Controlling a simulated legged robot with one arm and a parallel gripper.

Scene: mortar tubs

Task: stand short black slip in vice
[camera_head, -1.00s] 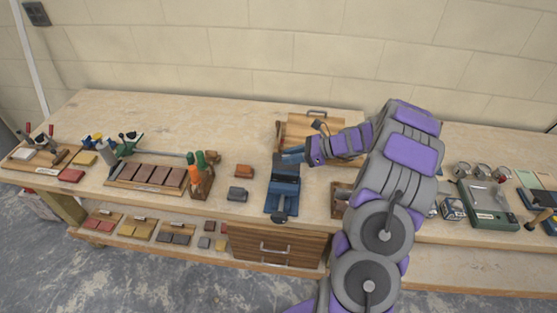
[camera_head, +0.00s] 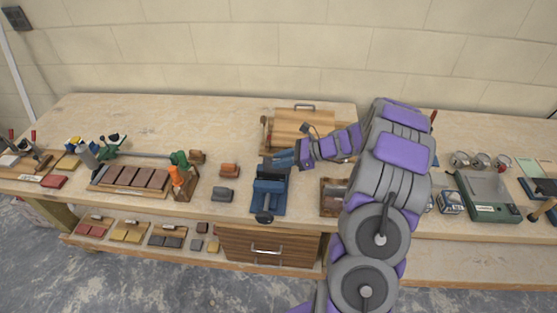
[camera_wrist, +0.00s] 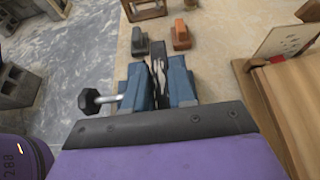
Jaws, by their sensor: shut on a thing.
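The blue vice (camera_head: 268,190) stands near the bench's front edge in the head view, with its handle toward the front. My gripper (camera_head: 284,158) is at the vice's far end, reaching in from the right. In the wrist view, the hex handle knob (camera_wrist: 90,101) of the vice shows at left. My gripper (camera_wrist: 158,80) is shut on a narrow dark piece, which looks like the short black slip (camera_wrist: 158,50), between blue parts. Fingers and vice jaws blend there, so I cannot tell whether the slip is in the vice. The slip cannot be made out in the head view.
A wooden tool holder (camera_head: 185,185) stands farther left. Bare bench lies at back left.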

